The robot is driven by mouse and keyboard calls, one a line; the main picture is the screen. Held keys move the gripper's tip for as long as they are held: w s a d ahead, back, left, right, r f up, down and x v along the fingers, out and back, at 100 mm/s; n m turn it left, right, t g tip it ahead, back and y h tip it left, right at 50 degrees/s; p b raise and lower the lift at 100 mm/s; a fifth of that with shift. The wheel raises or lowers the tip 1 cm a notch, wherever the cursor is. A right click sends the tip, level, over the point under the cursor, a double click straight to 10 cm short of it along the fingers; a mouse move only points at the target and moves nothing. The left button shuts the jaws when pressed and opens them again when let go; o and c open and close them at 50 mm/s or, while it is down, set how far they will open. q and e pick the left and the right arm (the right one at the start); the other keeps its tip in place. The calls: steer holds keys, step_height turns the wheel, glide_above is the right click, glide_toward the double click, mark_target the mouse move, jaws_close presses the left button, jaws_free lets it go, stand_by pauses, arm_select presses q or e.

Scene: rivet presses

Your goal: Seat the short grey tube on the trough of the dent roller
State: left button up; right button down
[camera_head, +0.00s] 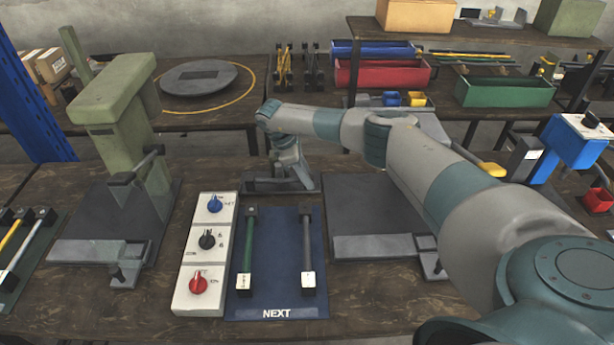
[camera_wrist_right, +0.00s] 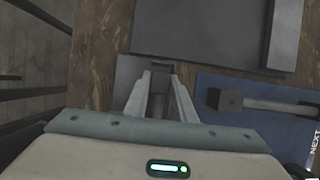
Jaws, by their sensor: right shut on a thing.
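My right gripper (camera_head: 290,170) reaches down over a small dark stand (camera_head: 262,185) behind the blue mat. In the right wrist view its fingers (camera_wrist_right: 160,88) are shut on a small dark block (camera_wrist_right: 160,68), mostly hidden between them; I cannot tell what it belongs to. A dark grey tube (camera_head: 307,238) lies on the mat, with a dark block at its far end and a white block at its near end. It also shows in the wrist view (camera_wrist_right: 275,106), apart from the gripper. I cannot tell which fixture is the dent roller. My left gripper is out of view.
A green tube (camera_head: 248,245) lies beside the grey one on the blue mat (camera_head: 277,270). A knob panel (camera_head: 207,255) stands left of it, then a green press (camera_head: 125,130). A dark plate (camera_head: 365,200) lies to the right, under my arm. Bins (camera_head: 380,72) stand behind.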

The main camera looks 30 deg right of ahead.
steer(key=shift+f, duration=0.1)
stand_by(0.3)
steer(key=c, duration=1.4)
jaws_free()
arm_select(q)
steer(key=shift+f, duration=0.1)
arm_select(e)
steer(key=b+v, duration=0.2)
steer(key=v, duration=0.6)
steer(key=shift+w, duration=0.1)
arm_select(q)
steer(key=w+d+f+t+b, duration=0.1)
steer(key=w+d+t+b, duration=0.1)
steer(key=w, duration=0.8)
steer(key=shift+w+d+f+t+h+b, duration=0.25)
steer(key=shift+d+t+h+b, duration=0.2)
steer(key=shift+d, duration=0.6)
arm_select(e)
steer(key=v, duration=0.9)
steer(key=shift+r, duration=0.25)
